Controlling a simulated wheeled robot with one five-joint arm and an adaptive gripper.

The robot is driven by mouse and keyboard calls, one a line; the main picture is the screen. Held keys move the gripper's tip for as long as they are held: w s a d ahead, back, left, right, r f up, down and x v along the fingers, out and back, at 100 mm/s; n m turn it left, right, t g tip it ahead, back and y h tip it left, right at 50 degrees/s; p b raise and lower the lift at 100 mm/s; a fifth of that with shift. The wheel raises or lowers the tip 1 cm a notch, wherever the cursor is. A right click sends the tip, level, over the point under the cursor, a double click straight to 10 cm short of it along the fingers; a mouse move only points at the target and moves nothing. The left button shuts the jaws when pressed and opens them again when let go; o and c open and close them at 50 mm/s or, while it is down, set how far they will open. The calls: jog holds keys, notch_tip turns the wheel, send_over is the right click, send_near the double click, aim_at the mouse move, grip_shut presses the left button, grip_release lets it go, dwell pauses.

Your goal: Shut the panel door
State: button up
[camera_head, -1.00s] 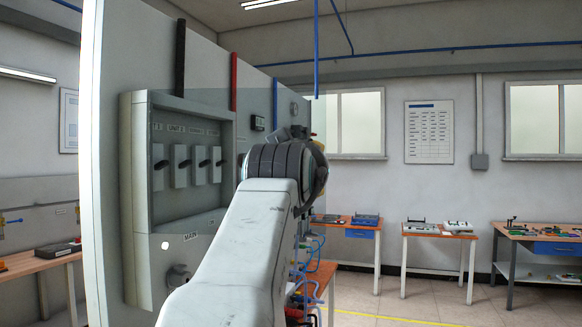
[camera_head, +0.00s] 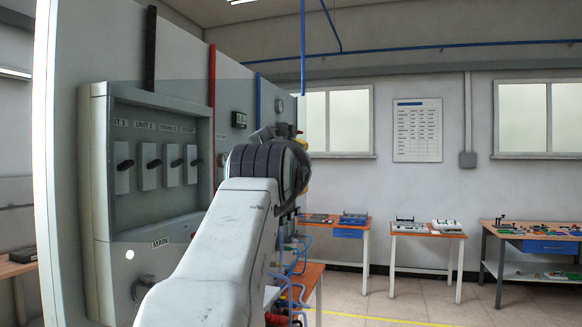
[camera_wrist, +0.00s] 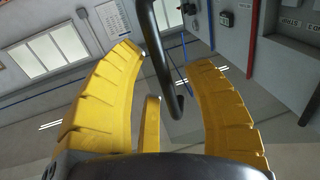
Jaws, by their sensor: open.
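A grey switch panel (camera_head: 98,215) with a row of dark switches is on the upright board at left in the head view. A see-through, tinted panel door (camera_head: 240,92) seems to stand open across it; its full outline is hard to tell. In the wrist view, a dark hooked bar (camera_wrist: 177,108), apparently the door handle, runs down between the yellow fingers of my gripper (camera_wrist: 167,62). The fingers are spread on either side of the bar, with a visible gap to each. In the head view my arm hides most of the gripper; only a bit of yellow shows.
A bench with blue cables (camera_head: 313,275) stands just right of my arm. Tables with equipment (camera_head: 430,235) line the back wall. Open floor (camera_head: 390,305) lies between. A knob (camera_head: 142,286) sticks out below the switches.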

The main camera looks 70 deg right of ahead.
jog(key=shift+a, duration=0.1)
jog(key=shift+c, duration=0.3)
grip_shut()
jog(key=shift+w, duration=0.15)
